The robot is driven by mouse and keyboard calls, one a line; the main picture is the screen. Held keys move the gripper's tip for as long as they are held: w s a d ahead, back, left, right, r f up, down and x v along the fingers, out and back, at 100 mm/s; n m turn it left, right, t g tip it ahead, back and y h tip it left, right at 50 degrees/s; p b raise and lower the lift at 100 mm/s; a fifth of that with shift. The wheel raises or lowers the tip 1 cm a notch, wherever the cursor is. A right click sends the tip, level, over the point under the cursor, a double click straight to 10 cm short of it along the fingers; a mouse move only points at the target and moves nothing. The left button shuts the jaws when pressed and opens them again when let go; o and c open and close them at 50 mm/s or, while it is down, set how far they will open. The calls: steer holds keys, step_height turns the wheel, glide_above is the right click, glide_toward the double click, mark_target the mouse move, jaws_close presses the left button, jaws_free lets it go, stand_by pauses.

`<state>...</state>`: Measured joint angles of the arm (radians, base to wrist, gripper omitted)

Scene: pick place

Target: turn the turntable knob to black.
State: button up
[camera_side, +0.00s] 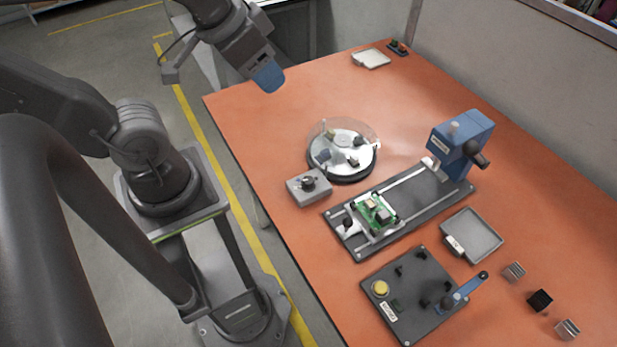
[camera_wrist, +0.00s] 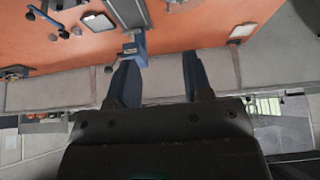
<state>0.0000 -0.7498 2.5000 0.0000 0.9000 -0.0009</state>
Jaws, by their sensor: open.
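The turntable (camera_side: 343,176) is a round disc with a dark rim and a clear cover, standing on the orange table. Several small parts sit on it in separate sections. A grey box with a dark round knob (camera_side: 308,183) stands just in front of it, to its lower left. I cannot read which colour the knob points to. My gripper (camera_side: 268,78) is up at the table's far left edge, well away from the knob and touching nothing. In the wrist view its two blue fingers (camera_wrist: 160,80) are apart with nothing between them.
A rail fixture with a green circuit board (camera_side: 375,211) and a blue press (camera_side: 462,140) stand right of the knob box. A dark plate with a blue lever (camera_side: 465,290), a grey tray (camera_side: 474,236) and small blocks (camera_side: 540,300) lie nearer. The table's back left is clear.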

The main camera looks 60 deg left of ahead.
steer(key=shift+o, duration=0.7)
steer(key=shift+w+f, duration=0.15)
steer(key=n+g, duration=0.6)
steer(key=n, duration=1.2)
glide_above(308, 180)
step_height(308, 180, down, 17)
step_height(308, 180, down, 13)
steer(key=shift+f, duration=0.2)
steer(key=shift+c, duration=0.5)
steer(key=c, duration=0.8)
steer(key=shift+c, duration=0.2)
